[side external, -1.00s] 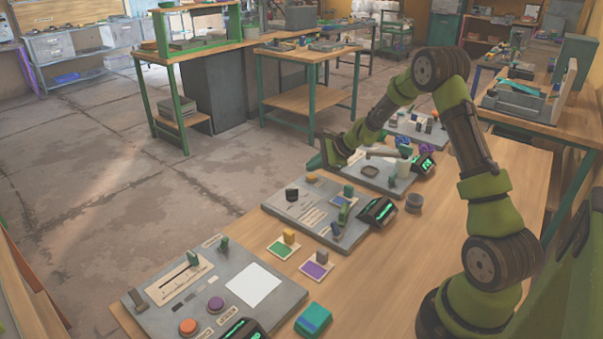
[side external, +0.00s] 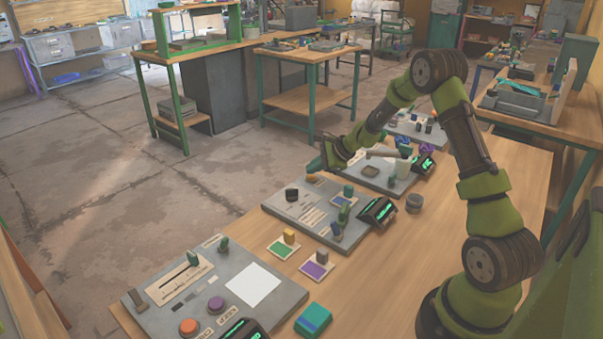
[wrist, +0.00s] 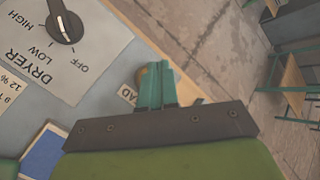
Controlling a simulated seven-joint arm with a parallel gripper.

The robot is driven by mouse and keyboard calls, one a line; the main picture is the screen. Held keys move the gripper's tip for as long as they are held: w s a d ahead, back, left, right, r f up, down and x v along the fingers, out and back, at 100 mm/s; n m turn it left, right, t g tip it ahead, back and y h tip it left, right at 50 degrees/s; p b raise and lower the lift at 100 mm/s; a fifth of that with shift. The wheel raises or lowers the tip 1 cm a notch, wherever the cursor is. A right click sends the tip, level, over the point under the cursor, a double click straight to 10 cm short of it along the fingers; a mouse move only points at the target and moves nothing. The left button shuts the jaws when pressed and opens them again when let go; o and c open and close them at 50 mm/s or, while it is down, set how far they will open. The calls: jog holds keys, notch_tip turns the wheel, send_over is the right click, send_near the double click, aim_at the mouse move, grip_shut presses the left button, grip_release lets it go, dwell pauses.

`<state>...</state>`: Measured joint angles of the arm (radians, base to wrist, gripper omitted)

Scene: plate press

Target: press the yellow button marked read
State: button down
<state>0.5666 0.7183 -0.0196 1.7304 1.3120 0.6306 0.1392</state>
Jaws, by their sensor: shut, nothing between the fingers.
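The yellow button (side external: 311,178) sits at the far edge of the middle grey panel (side external: 283,212). In the wrist view only a sliver of the yellow button (wrist: 140,76) shows beside my fingertips, next to a label partly covered so that only "AD" reads. My gripper (side external: 323,168) is shut and empty, just above the button area in the side view. In the wrist view its teal fingers (wrist: 156,68) cover most of the button. I cannot tell whether the tips touch it.
A black dryer knob (wrist: 65,22) stands on the same panel; it also shows in the side view (side external: 292,194). A dark display box (side external: 377,211) is at the panel's right.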

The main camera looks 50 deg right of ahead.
aim_at(314, 177)
jog(key=shift+f, duration=0.4)
dwell(0.6)
jog(key=shift+r, duration=0.85)
jog(key=shift+r, duration=2.5)
